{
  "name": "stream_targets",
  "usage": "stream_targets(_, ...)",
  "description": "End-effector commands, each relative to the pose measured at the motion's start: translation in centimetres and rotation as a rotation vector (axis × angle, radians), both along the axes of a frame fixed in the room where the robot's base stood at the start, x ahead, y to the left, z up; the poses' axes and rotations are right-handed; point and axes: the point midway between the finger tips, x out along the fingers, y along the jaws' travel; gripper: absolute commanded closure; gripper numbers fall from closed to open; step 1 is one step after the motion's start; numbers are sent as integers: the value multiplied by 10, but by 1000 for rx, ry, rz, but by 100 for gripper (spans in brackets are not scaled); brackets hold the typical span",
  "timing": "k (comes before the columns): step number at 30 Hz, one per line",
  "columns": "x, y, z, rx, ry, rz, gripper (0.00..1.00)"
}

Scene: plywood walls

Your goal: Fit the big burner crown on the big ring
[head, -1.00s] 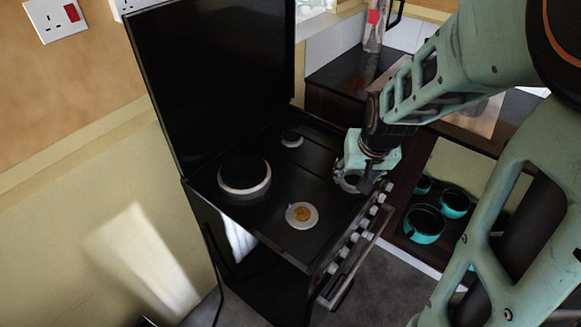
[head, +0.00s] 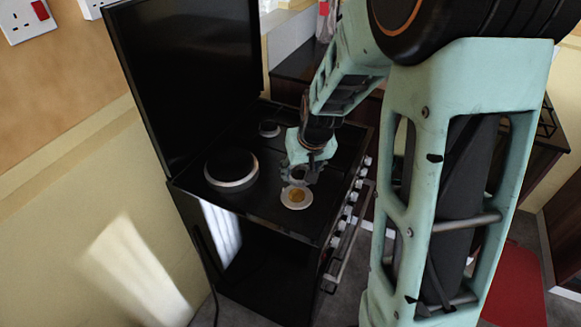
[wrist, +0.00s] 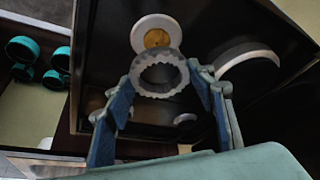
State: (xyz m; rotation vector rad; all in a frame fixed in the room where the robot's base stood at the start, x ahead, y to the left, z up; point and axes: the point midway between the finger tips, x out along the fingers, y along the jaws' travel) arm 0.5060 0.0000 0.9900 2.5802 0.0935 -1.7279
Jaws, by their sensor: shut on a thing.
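My gripper (head: 298,176) is shut on the big burner crown, a grey toothed ring (wrist: 160,92) held between the two blue fingers in the wrist view. In the head view the crown (head: 292,180) is partly hidden by the gripper. The big ring appears to be the white disc with a brass-coloured centre (head: 297,205) on the black hob. It also shows in the wrist view (wrist: 142,33), just beyond the crown, which overlaps its near edge in the picture. The crown looks above the hob and beside the ring's centre; its height is unclear.
A large burner with a black cap and pale rim (head: 231,183) sits left on the hob, and a small burner (head: 269,129) sits at the back. The raised black lid (head: 190,85) stands behind. Knobs (head: 350,197) line the front edge. Teal cups (wrist: 20,48) lie off the hob.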

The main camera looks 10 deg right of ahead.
Motion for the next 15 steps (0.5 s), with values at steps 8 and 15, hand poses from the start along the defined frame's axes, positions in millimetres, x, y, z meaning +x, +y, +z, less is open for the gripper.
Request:
stream_targets(8, 24, -3, -36, -4, -4, 33, 75)
stream_targets(15, 24, -3, -35, -3, -4, 34, 75)
